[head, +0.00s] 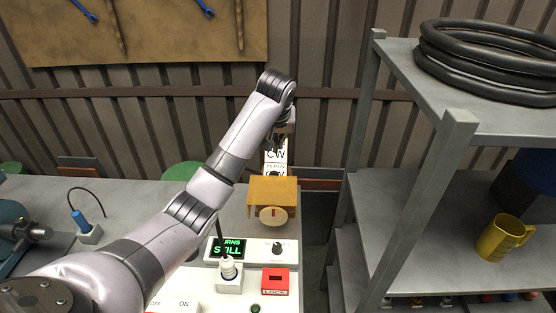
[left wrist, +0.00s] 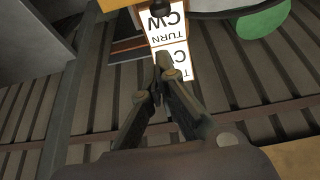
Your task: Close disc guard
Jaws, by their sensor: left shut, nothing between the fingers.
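The disc guard appears to be the orange-yellow box-shaped cover (head: 272,188) on the bench in the head view. A tan round disc (head: 273,217) with a red mark shows at its front, below the cover's top. My left gripper (head: 277,141) is beyond the guard, above and behind it, in front of white "TURN CW" signs (head: 275,156). In the left wrist view the fingers (left wrist: 166,64) are together and hold nothing, with the signs (left wrist: 172,22) behind them. An orange edge (left wrist: 118,3) shows at the top of that view. My right gripper is in neither view.
A control panel (head: 257,250) with a green-lit display (head: 230,248), a knob and a red lock block (head: 275,281) lies in front of the guard. A metal shelf (head: 440,210) with black hoses (head: 490,60) and a yellow jug (head: 503,237) stands right.

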